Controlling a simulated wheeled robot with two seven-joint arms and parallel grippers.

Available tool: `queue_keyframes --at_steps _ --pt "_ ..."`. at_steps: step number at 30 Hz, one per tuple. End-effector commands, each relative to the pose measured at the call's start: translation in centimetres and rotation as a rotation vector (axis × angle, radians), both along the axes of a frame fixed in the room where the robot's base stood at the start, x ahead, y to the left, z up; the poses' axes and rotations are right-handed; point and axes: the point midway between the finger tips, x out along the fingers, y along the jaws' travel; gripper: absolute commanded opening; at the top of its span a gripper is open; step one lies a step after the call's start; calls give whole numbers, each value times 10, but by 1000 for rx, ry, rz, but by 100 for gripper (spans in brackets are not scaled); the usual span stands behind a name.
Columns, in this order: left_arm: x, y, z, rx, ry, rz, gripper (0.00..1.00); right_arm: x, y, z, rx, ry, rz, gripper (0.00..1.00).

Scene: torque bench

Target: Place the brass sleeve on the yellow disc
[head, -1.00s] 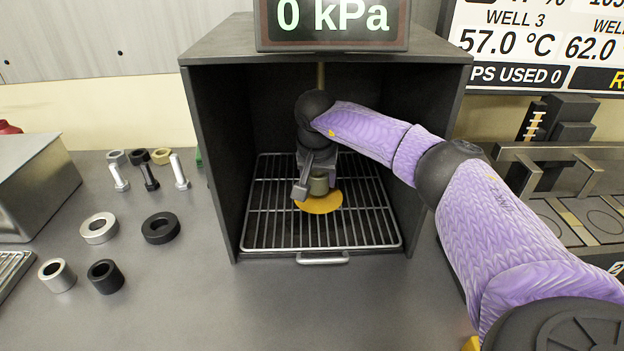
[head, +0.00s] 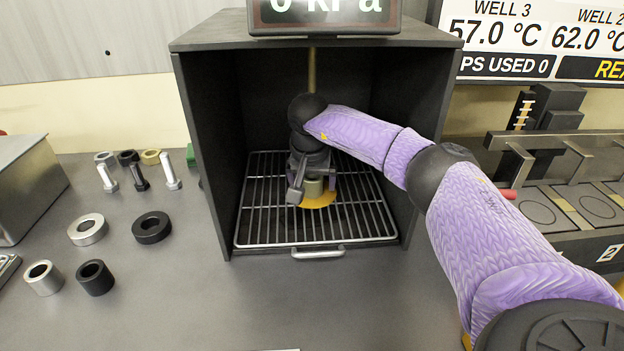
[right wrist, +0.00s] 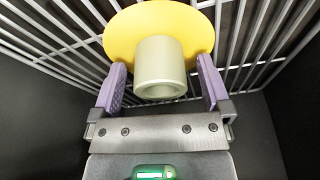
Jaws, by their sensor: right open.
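The yellow disc (head: 319,200) lies on the wire rack inside the dark box. The brass sleeve (head: 314,187) stands upright on the disc; it also shows in the right wrist view (right wrist: 160,66), with its open end toward the camera and yellow disc (right wrist: 118,33) around its far end. My right gripper (head: 313,192) is inside the box at the sleeve. In the right wrist view the right gripper (right wrist: 162,88) is open, one purple finger on each side of the sleeve with a gap to both. My left gripper is not in view.
The dark box (head: 212,170) has walls and a roof close around my right arm. Its wire rack (head: 262,215) has a front handle (head: 318,252). Loose rings (head: 87,229), sleeves (head: 95,277) and bolts (head: 171,171) stand on the bench at left. The bench front is clear.

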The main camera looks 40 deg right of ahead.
Motion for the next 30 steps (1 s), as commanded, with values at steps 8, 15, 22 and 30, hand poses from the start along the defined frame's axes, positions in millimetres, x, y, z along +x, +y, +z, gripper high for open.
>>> queue_keyframes --at_steps 8,15,22,30 --pt "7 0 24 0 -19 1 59 -5 7 45 0 -8 2 98" --pt "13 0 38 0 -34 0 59 -12 15 78 -1 -3 1 98" --pt "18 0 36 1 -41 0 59 -12 16 76 -1 -1 0 98" --pt "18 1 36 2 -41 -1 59 -12 16 76 0 0 0 98"
